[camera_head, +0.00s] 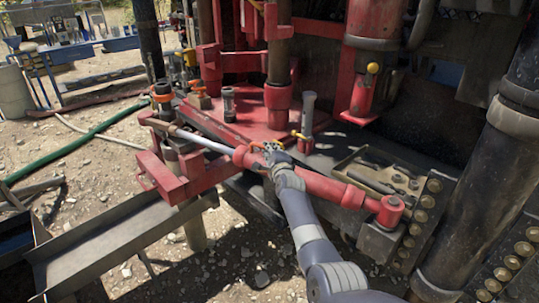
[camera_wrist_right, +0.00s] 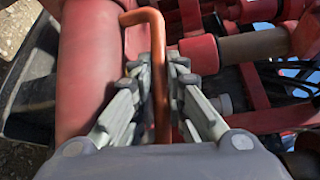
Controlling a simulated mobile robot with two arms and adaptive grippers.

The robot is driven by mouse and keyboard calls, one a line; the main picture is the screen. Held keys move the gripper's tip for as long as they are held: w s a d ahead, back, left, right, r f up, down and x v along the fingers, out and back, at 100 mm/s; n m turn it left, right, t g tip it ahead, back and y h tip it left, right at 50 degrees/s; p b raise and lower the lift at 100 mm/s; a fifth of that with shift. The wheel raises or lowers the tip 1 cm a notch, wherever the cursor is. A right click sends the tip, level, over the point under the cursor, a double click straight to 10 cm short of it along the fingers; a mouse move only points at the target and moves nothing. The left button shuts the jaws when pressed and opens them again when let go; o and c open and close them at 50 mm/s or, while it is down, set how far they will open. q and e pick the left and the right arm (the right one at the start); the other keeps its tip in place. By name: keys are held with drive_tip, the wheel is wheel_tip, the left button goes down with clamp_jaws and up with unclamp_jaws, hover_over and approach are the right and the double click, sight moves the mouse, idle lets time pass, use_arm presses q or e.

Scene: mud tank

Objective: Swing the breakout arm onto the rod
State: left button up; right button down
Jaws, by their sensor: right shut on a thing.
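The red breakout arm (camera_head: 325,187) looks like a long cylinder running from a pivot at the lower right to a bare silver shaft (camera_head: 205,142), which reaches a red bracket (camera_head: 178,178) at the left. My right gripper (camera_head: 272,152) is at the cylinder's upper left end. In the right wrist view my right gripper (camera_wrist_right: 162,75) is shut on an orange bent handle (camera_wrist_right: 160,100), beside a thick red tube (camera_wrist_right: 88,60). A vertical rod (camera_head: 279,62) stands in a red collar behind the gripper. My left gripper is out of view.
A red deck (camera_head: 245,130) carries a short dark post (camera_head: 229,104) and a grey upright tool (camera_head: 307,115). A metal trough (camera_head: 120,240) lies at the lower left. A thick dark column (camera_head: 490,170) stands at the right. Gravelly ground lies at the left.

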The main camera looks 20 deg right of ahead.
drive_tip(key=shift+d+r, duration=0.1)
drive_tip(key=shift+d, duration=0.05)
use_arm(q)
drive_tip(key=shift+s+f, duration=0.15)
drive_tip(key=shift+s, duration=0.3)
use_arm(e)
drive_tip(key=shift+d+r, duration=0.1)
drive_tip(key=shift+r, duration=0.1)
drive_tip(key=c, duration=1.9)
unclamp_jaws()
drive_tip(key=shift+d, duration=0.1)
drive_tip(key=shift+w+d+f, duration=0.1)
drive_tip(key=shift+w+f, duration=0.1)
drive_tip(key=shift+f, duration=0.1)
drive_tip(key=shift+s+a, duration=0.25)
drive_tip(key=shift+s, duration=0.1)
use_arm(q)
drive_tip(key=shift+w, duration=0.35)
use_arm(e)
drive_tip(key=s, duration=0.6)
drive_tip(key=shift+s+a+r, duration=0.2)
drive_tip(key=shift+s+r, duration=0.1)
drive_tip(key=shift+r, duration=0.05)
drive_tip(key=shift+f, duration=0.1)
